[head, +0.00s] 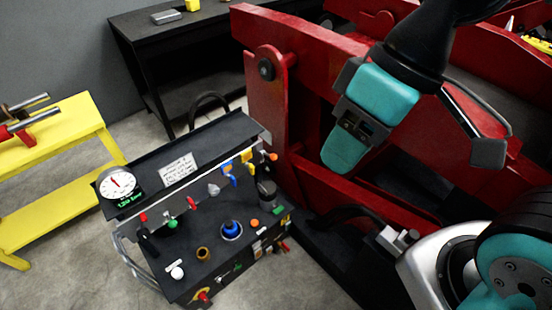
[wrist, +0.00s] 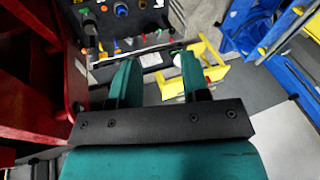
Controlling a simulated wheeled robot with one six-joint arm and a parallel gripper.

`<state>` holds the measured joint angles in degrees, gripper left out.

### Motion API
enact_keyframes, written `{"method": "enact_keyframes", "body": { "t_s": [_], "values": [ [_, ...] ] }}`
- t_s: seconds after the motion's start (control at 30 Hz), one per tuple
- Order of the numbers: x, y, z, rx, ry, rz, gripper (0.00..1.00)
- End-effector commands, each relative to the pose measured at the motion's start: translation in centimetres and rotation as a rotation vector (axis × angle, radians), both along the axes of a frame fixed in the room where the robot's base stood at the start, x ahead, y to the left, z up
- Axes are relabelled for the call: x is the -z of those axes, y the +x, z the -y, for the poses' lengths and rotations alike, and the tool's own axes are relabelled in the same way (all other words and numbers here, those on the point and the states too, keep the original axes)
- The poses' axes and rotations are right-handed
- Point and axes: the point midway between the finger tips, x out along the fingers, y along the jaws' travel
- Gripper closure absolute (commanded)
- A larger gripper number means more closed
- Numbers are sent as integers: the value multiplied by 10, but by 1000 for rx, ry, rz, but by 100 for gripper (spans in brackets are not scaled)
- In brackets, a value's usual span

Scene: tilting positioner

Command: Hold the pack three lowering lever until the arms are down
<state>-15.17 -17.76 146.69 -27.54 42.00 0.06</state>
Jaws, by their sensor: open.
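A black control console (head: 210,240) stands at lower centre in the head view, with a row of small coloured levers (head: 190,203) along its back. I cannot read which lever belongs to pack three. The console also shows at the top left of the wrist view (wrist: 140,42). The large red positioner structure (head: 265,110) stands right of the console; I cannot tell how far its arms are lowered. In the wrist view, my gripper (wrist: 157,72) has two teal fingers apart, with nothing between them. In the head view my arm hangs over the red structure, right of and apart from the console.
A round gauge (head: 118,184) and a white label plate (head: 178,168) sit on the console's back rail. A yellow bench (head: 60,180) is at the left. A black table (head: 140,30) stands behind. Blue racks (wrist: 290,60) show at the right in the wrist view. Grey floor is open around the console's front.

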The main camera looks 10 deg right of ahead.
Motion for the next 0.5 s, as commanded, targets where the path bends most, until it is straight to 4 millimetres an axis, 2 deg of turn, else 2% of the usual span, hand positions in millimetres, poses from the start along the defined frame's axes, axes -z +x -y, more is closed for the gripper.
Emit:
{"method": "enact_keyframes", "body": {
  "t_s": [0.03, 0.07, 0.23, 0.37, 0.5],
  "values": [
    [0, 0, 0, 0, 0, 0, 57],
    [0, 0, 0, 0, 0, 0, 62],
    [11, 0, 0, 0, 0, 0, 100],
    [38, 0, 0, 0, 1, 1, 100],
    [85, 0, 0, -1, 0, 0, 100]
  ]
}}
